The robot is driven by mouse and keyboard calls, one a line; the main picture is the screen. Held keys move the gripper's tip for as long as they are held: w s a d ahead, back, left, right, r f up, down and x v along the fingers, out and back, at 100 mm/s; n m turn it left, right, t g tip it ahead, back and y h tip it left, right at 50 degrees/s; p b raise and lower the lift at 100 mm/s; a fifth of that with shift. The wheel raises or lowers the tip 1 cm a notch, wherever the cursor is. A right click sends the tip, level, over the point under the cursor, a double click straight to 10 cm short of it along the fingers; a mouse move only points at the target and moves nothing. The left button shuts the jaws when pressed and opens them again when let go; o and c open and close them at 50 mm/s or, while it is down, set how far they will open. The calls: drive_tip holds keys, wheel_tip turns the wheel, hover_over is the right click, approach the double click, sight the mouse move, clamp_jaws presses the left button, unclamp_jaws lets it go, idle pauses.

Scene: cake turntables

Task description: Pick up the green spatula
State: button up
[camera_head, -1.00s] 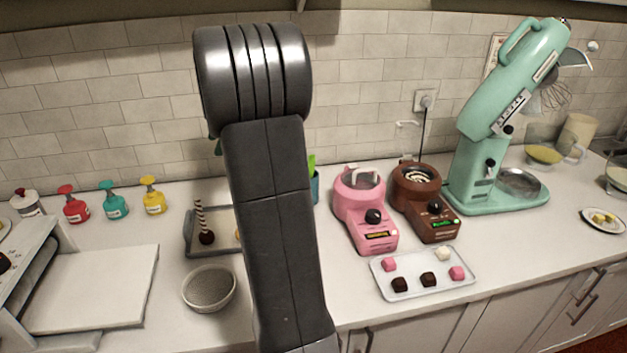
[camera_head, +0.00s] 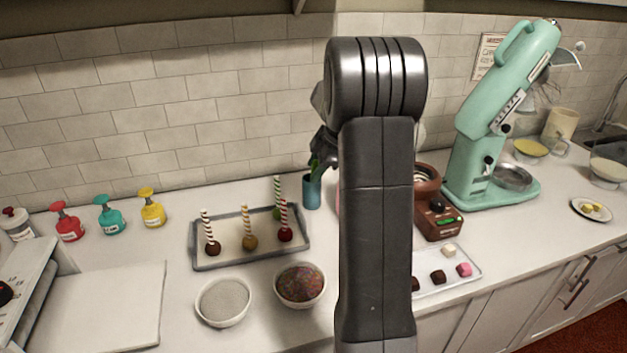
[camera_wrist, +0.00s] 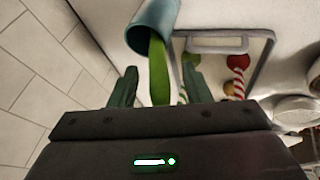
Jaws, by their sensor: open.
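The green spatula (camera_wrist: 158,70) stands in a blue cup (camera_wrist: 152,28) in the wrist view. In the head view the blue cup (camera_head: 312,192) is at the back of the counter by the wall, and a bit of green shows at its top. My gripper (camera_wrist: 158,86) is open, with one finger on each side of the spatula in the wrist view. I cannot tell whether a finger touches it. In the head view my gripper (camera_head: 318,162) is just above the cup, partly hidden behind my arm.
A tray of cake pops (camera_head: 203,262) lies left of the cup, with two bowls (camera_head: 222,302) in front. A brown melting pot (camera_head: 440,222), a chocolate tray (camera_head: 446,283) and a mint mixer (camera_head: 470,160) stand to the right. The tiled wall is close behind the cup.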

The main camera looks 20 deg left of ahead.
drive_tip(key=shift+x, duration=1.1)
clamp_jaws()
drive_tip(key=shift+r, duration=0.15)
